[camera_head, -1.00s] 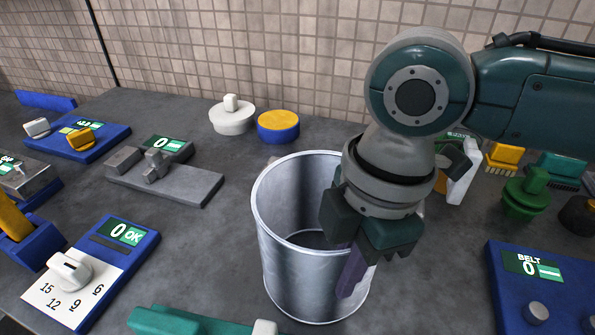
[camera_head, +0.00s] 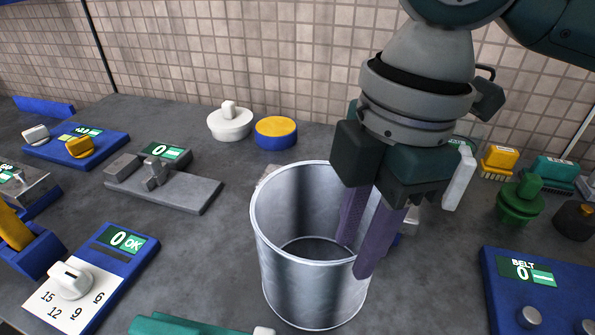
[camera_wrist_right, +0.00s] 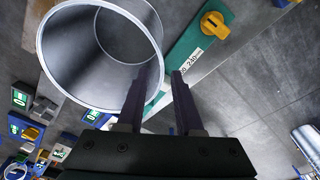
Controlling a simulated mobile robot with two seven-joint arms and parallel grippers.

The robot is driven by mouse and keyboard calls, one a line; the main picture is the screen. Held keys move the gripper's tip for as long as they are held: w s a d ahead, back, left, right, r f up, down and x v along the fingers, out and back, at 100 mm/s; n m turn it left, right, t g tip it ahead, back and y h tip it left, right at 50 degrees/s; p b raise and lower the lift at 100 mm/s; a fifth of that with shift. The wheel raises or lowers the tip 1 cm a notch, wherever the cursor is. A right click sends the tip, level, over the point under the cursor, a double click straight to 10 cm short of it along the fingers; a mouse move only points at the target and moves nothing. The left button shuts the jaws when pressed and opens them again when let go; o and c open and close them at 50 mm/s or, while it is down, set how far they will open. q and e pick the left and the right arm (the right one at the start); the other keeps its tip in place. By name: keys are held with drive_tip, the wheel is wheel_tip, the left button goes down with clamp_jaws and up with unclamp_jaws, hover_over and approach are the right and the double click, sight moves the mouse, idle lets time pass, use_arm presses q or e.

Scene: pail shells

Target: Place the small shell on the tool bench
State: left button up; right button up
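A shiny metal pail shell (camera_head: 310,285) stands upright and open-topped on the grey worktop (camera_head: 215,265). It also fills the upper left of the right wrist view (camera_wrist_right: 55,70). I cannot tell whether it is the small one. My right gripper (camera_head: 354,260) points down at the pail's right side, its two purple fingers apart. One finger shows against the pail's inside, the other in front of its right wall. In the wrist view the fingers (camera_wrist_right: 164,70) are apart near the rim; contact is unclear. My left gripper is not in view.
A second shiny metal cylinder (camera_wrist_right: 308,143) shows at the wrist view's right edge. Blue dial box (camera_head: 110,262) and grey fixture (camera_head: 180,188) stand left, white lid (camera_head: 230,123) and yellow-topped disc (camera_head: 275,132) behind. A blue BELT box (camera_head: 540,290) and green knob (camera_head: 520,198) stand right.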

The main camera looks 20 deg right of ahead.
drive_tip(key=r, duration=0.4)
drive_tip(key=shift+d+r, duration=0.2)
drive_tip(key=shift+r, duration=0.1)
drive_tip(key=shift+m+t+y, duration=0.3)
drive_tip(key=shift+m+y, duration=0.5)
drive_tip(key=shift+m, duration=0.1)
drive_tip(key=s+a+f, duration=0.1)
drive_tip(key=a, duration=0.1)
drive_tip(key=s+a+f, duration=0.1)
drive_tip(key=a, duration=0.1)
drive_tip(key=shift+s+f, duration=0.3)
drive_tip(key=shift+s, duration=0.05)
drive_tip(key=s+d+f+m+t+h, duration=0.2)
drive_tip(key=s+d+f+m, duration=0.3)
drive_tip(key=s+d+m, duration=0.4)
drive_tip(key=s+m+t, duration=0.1)
drive_tip(key=m, duration=0.4)
drive_tip(key=shift+s+d+m+h, duration=0.15)
drive_tip(key=shift+d+m+h, duration=0.15)
drive_tip(key=shift+d+h, duration=0.1)
drive_tip(key=shift+r, duration=0.1)
wheel_tip(320, 180, up, 40)
drive_tip(key=p, duration=4)
drive_tip(key=shift+p, duration=0.3)
drive_tip(key=shift+r, duration=0.1)
